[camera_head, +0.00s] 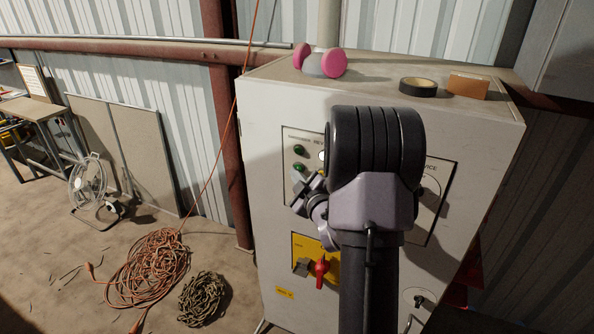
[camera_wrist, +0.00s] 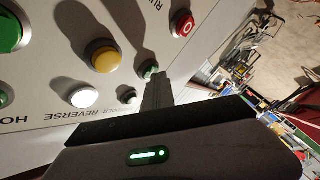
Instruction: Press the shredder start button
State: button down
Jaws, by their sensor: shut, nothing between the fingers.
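The shredder's control panel (camera_head: 287,136) is on the front of a pale cabinet; my arm covers much of it. In the wrist view, a large green button (camera_wrist: 9,34) is cut by the left edge. A red button marked O (camera_wrist: 183,24), a yellow button (camera_wrist: 104,56) and a white button (camera_wrist: 85,97) also show. My gripper (camera_wrist: 157,82) is shut and empty, its fingertips beside a small green lamp or button (camera_wrist: 148,70); I cannot tell if they touch. In the head view, my gripper (camera_head: 312,186) is low on the panel, near two green round parts (camera_head: 299,150).
Pink ear defenders (camera_head: 333,63), a black tape roll (camera_head: 418,87) and an orange-brown block (camera_head: 468,86) sit on the cabinet top. A red rotary switch (camera_head: 321,270) is below the panel. An orange cable coil (camera_head: 148,268) and a chain heap (camera_head: 203,298) lie on the floor.

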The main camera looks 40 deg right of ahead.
jog(key=shift+s+a+b, duration=0.35)
jog(key=shift+a+b, duration=0.4)
jog(key=a+b, duration=0.1)
jog(key=s+a+b, duration=0.1)
jog(key=a, duration=0.1)
jog(key=s+a+b, duration=0.1)
jog(key=shift+a, duration=0.3)
dwell(0.5)
